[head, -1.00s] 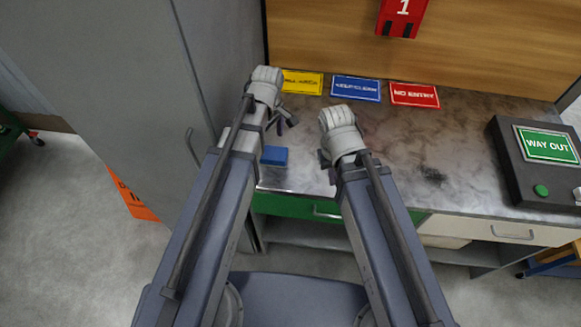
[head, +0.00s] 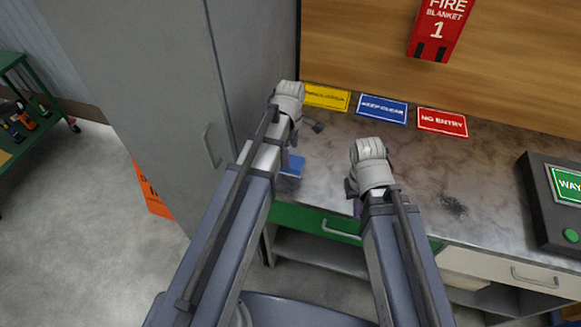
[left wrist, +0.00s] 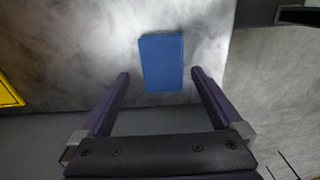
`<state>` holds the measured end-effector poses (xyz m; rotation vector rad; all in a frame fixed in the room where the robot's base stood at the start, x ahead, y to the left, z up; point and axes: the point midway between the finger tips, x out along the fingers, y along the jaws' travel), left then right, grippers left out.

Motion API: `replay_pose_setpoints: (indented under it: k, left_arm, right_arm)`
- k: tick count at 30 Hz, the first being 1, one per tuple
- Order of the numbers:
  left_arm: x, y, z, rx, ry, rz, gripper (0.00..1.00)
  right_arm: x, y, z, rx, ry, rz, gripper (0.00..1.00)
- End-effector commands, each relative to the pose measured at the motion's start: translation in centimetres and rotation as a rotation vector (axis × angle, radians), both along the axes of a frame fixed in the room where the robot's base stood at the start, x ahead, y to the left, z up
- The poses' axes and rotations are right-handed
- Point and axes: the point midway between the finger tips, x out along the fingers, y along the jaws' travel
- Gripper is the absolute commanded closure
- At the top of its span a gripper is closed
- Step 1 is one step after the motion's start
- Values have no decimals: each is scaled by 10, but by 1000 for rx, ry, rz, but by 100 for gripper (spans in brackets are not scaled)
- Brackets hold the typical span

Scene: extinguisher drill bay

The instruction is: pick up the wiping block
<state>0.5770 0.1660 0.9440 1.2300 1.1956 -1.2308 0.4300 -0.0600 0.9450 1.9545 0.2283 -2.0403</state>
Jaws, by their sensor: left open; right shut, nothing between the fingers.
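The wiping block, a small blue block (head: 293,167), lies on the grey stone-like counter (head: 330,160) near its front left, partly covered by my left arm in the head view. In the left wrist view the block (left wrist: 161,55) is whole, just beyond and between the two fingertips. My left gripper (head: 306,133) is open and empty, above the counter close to the block; its two purple fingers also show in the left wrist view (left wrist: 160,74). My right gripper (head: 353,196) is shut and empty, to the right of the block; its fingers are mostly hidden behind its wrist.
A tall grey cabinet (head: 170,90) stands close on the left of the counter. Yellow (head: 325,97), blue (head: 382,109) and red (head: 442,122) signs lie along the back. A dark box with a green sign (head: 555,205) sits at the right.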

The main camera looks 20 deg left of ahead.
Motion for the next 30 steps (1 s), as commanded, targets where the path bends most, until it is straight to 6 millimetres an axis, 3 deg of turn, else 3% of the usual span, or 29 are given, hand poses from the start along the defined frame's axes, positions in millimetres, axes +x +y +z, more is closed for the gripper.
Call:
replay_pose_setpoints:
  k: [5, 16, 25, 30]
  left_arm:
    - [-1, 0, -8, 0, 0, -1, 0]
    - [-4, -1, -50, 0, 0, -1, 0]
    - [-3, -1, -51, 0, 0, -1, 0]
    - [-3, -1, -51, 0, 0, -1, 18]
  right_arm:
    - [0, 0, -8, 0, 0, 0, 100]
    - [0, 0, -51, 0, 0, 0, 100]
    - [0, 0, -51, 0, 0, 0, 100]
    - [0, 0, -51, 0, 0, 0, 100]
